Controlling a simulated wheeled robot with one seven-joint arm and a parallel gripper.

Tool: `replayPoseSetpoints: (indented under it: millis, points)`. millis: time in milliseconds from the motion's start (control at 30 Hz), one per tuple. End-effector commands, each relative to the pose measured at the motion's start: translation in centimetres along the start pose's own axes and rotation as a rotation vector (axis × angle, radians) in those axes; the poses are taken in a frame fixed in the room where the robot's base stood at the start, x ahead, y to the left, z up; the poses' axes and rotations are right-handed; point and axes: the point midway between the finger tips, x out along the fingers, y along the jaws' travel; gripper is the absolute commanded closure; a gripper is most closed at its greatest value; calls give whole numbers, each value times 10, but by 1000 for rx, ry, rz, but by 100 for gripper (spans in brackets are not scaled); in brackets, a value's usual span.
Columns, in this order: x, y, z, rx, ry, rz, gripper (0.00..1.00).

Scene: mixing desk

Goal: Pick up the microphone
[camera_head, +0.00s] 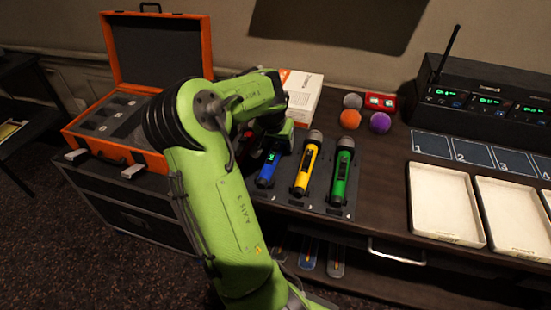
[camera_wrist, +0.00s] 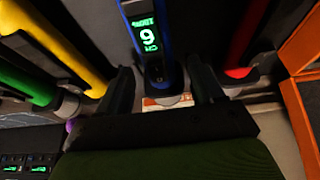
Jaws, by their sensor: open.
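A blue microphone (camera_head: 267,170) lies in a dark holder on the desk, its upper part hidden by my arm in the head view. In the wrist view the blue microphone (camera_wrist: 149,45), with a lit green display reading 9, lies between the two fingers of my gripper (camera_wrist: 163,88). The fingers are open, with a gap visible on each side of it. A yellow microphone (camera_head: 305,170) and a green microphone (camera_head: 341,175) lie to its right in the head view. A red microphone (camera_wrist: 246,45) shows on its other side in the wrist view; my arm hides it in the head view.
An open orange case (camera_head: 120,155) stands at the left. A white box (camera_head: 302,95) and several foam balls, including an orange one (camera_head: 350,119), are behind the microphones. A black receiver (camera_head: 480,100) and cream trays (camera_head: 445,240) are at the right. Bare desk lies between green microphone and trays.

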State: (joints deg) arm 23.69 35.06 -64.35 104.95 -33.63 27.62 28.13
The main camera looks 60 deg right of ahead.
Motion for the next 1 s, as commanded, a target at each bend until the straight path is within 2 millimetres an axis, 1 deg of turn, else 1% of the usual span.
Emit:
replayPoseSetpoints:
  millis: [33, 100, 300, 333, 700, 767, 1000]
  points:
    - [12, 1, 1, 0, 0, 3, 33]
    - [18, 0, 0, 1, 1, 1, 33]
    - [17, 0, 0, 1, 1, -1, 33]
    - [17, 0, 0, 1, 1, -1, 35]
    - [17, 0, 0, 0, 1, -1, 92]
    - [17, 0, 0, 0, 1, -1, 100]
    - [15, 0, -1, 0, 3, -1, 100]
